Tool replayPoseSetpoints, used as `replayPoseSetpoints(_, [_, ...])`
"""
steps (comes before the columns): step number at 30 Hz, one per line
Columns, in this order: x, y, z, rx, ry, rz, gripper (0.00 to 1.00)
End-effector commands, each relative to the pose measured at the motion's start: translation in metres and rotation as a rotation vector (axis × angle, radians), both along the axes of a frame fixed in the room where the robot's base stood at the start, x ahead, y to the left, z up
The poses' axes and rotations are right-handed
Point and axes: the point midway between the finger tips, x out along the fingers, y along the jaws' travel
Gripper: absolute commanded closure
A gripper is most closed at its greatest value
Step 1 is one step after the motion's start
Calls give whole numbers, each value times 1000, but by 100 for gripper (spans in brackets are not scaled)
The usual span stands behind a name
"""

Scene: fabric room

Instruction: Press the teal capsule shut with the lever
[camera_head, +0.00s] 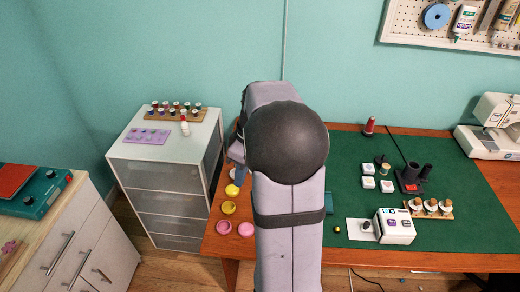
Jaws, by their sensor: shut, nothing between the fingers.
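My gripper (239,178) shows only in part at the left edge of my arm, low over the left end of the table. Its fingers look closed and empty, but my arm hides most of them. I cannot make out a teal capsule; it may be behind my arm. Yellow round pieces (228,207) and pink round pieces (246,229) lie on the bare wood just below and left of my gripper. I cannot make out the lever clearly. A black device with upright cylinders and a red part (412,178) stands on the green mat.
The green mat (445,247) covers most of the table.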

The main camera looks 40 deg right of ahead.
Motion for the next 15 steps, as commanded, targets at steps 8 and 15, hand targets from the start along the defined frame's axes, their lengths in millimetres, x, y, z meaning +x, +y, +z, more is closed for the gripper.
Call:
replayPoseSetpoints(8, [-1,-78,85,27,-101,193,100])
replayPoseSetpoints(15, [-7,-106,110,27,-152,287,100])
